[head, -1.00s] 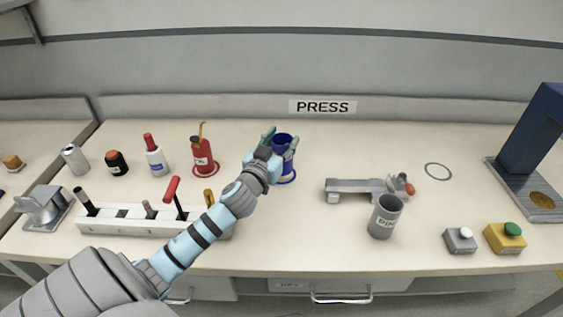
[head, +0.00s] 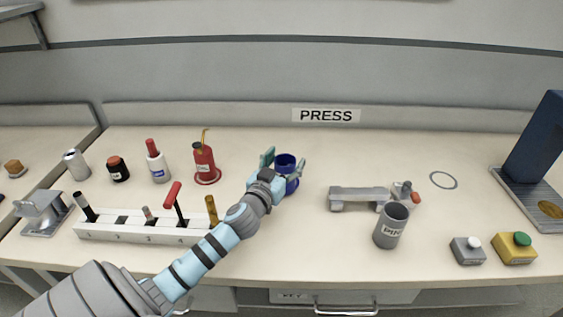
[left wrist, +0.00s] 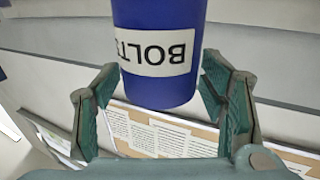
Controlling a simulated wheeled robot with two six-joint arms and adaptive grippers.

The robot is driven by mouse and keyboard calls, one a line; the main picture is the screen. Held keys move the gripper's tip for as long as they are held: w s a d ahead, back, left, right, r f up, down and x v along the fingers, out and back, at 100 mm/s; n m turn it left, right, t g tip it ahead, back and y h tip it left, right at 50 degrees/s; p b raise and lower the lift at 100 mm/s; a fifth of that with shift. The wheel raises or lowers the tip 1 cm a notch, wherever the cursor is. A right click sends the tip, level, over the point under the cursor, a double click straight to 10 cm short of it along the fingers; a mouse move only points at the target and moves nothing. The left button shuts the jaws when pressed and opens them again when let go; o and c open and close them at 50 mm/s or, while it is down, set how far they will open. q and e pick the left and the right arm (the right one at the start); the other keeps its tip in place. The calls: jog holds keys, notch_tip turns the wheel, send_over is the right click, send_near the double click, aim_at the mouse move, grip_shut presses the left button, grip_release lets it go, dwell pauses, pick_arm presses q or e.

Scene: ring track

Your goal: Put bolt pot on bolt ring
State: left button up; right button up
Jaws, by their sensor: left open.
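The bolt pot (head: 292,184) is a blue cup standing upright on the bench, near its middle. Its white label, reading BOLTS, shows upside down in the left wrist view (left wrist: 157,52). My left gripper (head: 284,165) is open, with one finger on each side of the pot; in the left wrist view both fingers (left wrist: 160,100) stand apart from it. The blue bolt ring cannot be made out now; the pot covers the place where it lay. My right gripper is not in view.
A red oil can (head: 204,160) on a red ring stands left of the pot. An empty grey ring (head: 443,180) lies farther right.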

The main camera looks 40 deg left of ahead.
pick_arm(q)
jog(key=shift+s+d, duration=0.1)
jog(key=shift+s, duration=0.3)
jog(key=v, duration=1.1)
jog(key=shift+b, duration=0.35)
jog(key=shift+s, duration=0.1)
